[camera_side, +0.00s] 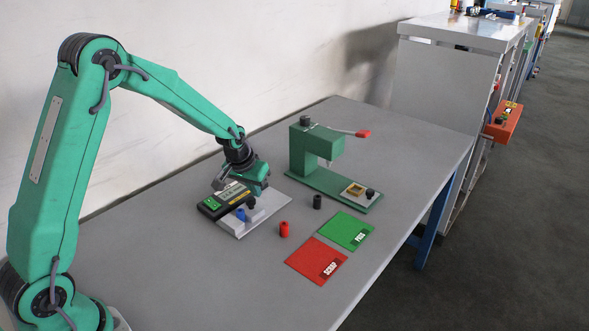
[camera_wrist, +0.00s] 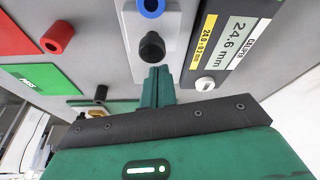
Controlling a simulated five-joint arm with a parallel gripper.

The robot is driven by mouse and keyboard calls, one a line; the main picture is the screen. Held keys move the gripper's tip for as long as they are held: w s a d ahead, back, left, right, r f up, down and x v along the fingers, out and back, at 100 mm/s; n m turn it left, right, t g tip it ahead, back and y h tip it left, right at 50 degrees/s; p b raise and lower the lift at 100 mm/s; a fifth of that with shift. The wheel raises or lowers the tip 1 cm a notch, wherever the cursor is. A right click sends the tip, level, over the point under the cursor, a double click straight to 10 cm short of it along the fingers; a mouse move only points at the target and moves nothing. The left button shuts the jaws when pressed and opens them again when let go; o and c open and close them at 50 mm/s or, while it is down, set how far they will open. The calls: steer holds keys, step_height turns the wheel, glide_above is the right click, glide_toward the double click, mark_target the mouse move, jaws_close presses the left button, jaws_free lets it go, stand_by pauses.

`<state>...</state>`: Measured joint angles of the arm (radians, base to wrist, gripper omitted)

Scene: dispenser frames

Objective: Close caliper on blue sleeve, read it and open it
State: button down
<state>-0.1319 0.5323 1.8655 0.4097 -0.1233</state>
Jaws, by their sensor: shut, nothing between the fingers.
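The blue sleeve (camera_side: 240,214) stands on the pale caliper fixture (camera_side: 262,216); its ring top (camera_wrist: 151,6) is cut by the upper edge of the wrist view. A black knob (camera_wrist: 152,48) sits on the fixture in line with the sleeve. My gripper (camera_wrist: 155,72) is shut and empty, its green fingertips close beside the knob; I cannot tell whether they touch it. The caliper display (camera_wrist: 240,42) reads 24.6 mm, with a yellow label beside it and a white knob (camera_wrist: 205,84) below. Whether the caliper jaws touch the sleeve is hidden.
A red sleeve (camera_side: 284,229) and a black sleeve (camera_side: 317,202) stand on the grey table. A red SCRAP mat (camera_side: 312,257) and a green PASS mat (camera_side: 345,228) lie to the right. A green press (camera_side: 316,147) with a red-tipped lever stands behind. The table's front is clear.

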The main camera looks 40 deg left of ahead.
steer(key=shift+s+d, duration=0.1)
steer(key=shift+s, duration=0.15)
steer(key=shift+s+d+f, duration=0.1)
steer(key=shift+s, duration=0.5)
stand_by(0.3)
steer(key=shift+w+a+r, duration=0.1)
steer(key=shift+w+a, duration=0.1)
steer(key=shift+w, duration=0.55)
steer(key=shift+w+a+r, duration=0.1)
steer(key=shift+w+a, duration=0.1)
steer(key=shift+w, duration=0.6)
steer(key=shift+w+a+r, duration=0.1)
steer(key=shift+w+a, duration=0.1)
steer(key=shift+w, duration=0.55)
steer(key=v, duration=0.9)
steer(key=shift+d+r, duration=0.2)
steer(key=shift+r, duration=0.2)
steer(key=shift+s, duration=0.15)
